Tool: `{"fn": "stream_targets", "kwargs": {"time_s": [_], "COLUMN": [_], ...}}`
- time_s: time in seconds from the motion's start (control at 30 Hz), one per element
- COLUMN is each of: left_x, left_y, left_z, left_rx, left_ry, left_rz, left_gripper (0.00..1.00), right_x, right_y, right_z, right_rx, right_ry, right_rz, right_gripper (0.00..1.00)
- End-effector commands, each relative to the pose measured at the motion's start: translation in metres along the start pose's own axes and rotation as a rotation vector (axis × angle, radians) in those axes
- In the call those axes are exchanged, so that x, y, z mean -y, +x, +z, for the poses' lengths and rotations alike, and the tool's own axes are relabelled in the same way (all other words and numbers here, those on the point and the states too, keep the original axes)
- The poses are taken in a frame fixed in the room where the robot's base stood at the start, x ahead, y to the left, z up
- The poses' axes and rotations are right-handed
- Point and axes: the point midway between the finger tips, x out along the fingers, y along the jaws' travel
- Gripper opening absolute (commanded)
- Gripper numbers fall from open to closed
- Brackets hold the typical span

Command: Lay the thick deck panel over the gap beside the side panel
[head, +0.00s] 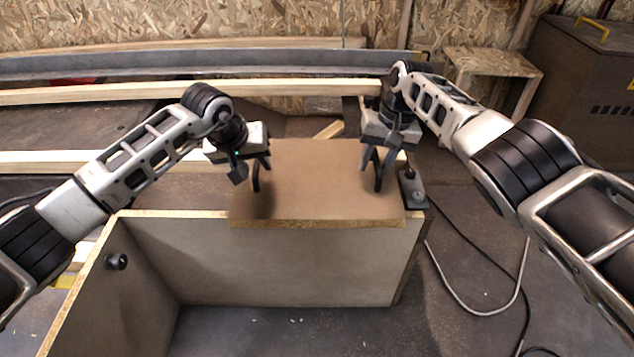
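Another upright panel (125,285), with a black knob, stands at the left and meets the grey panel at a corner. My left gripper (248,182) is over the board's left side, its dark fingers apart and pointing down. My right gripper (377,175) is over the board's right side, fingers also apart. Both look empty, with dark shadows on the board below. Whether the fingertips touch it cannot be told.
A small black device (411,188) sits by the board's right edge. Long timber beams (90,92) cross behind. A dark cabinet (585,85) stands at the back right.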

Motion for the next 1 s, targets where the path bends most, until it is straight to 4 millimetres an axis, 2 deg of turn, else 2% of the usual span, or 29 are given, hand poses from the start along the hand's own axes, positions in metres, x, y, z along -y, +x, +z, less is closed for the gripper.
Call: {"fn": "stream_targets", "kwargs": {"time_s": [0.2,0.43,0.6,0.77,0.87,1.0], "left_x": [0.001,0.0,0.0,0.0,0.0,0.0], "left_y": [-0.049,-0.089,-0.101,-0.102,-0.102,-0.102], "left_z": [-0.002,-0.001,0.0,0.0,0.0,0.0], "left_rx": [-0.007,-0.004,-0.002,-0.001,-0.001,-0.001], "left_ry": [0.004,0.002,0.001,0.0,0.0,0.0], "left_rz": [-0.001,-0.001,-0.001,-0.001,-0.001,-0.001], "left_gripper": [0.34,0.34,0.34,0.34,0.34,0.34], "right_x": [0.0,0.0,0.0,0.0,-0.001,0.0], "right_y": [0.0,0.0,-0.001,-0.011,-0.024,-0.059], "right_z": [0.0,0.0,0.0,-0.001,-0.001,-0.001], "right_rx": [0.0,0.0,0.0,-0.001,-0.004,-0.006], "right_ry": [0.0,0.0,0.0,-0.001,-0.001,-0.001], "right_rz": [0.0,0.0,0.0,-0.002,-0.001,-0.001], "right_gripper": [0.34,0.34,0.34,0.34,0.34,0.34]}}
